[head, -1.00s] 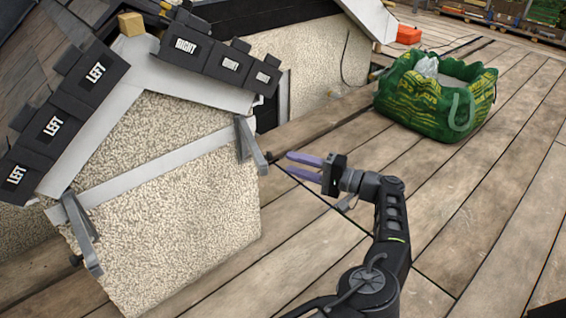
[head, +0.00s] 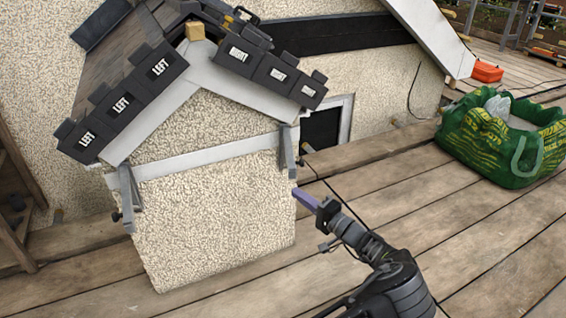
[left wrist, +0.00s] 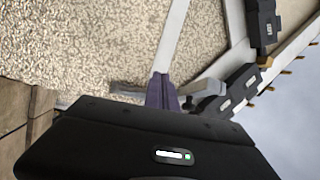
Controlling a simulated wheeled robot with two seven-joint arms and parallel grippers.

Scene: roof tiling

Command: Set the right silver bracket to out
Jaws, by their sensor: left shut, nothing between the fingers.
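The right silver bracket (head: 287,150) is on the right end of the white band across the pebbled gable wall. The left silver bracket (head: 130,195) is on the band's left end. My left gripper (head: 303,197) has purple fingers, shut and empty, just below and to the right of the right bracket in the head view. In the left wrist view, the purple fingers (left wrist: 161,92) are in front of the wall and a grey bracket part (left wrist: 208,88) shows beside them. I cannot tell whether they touch it. My right gripper is not in view.
Dark tiles marked LEFT (head: 122,104) and RIGHT (head: 238,54) line the roof edges above the brackets. A green bag (head: 525,150) stands on the plank deck at the right. An orange box (head: 487,72) lies farther back. The deck between wall and bag is mostly clear.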

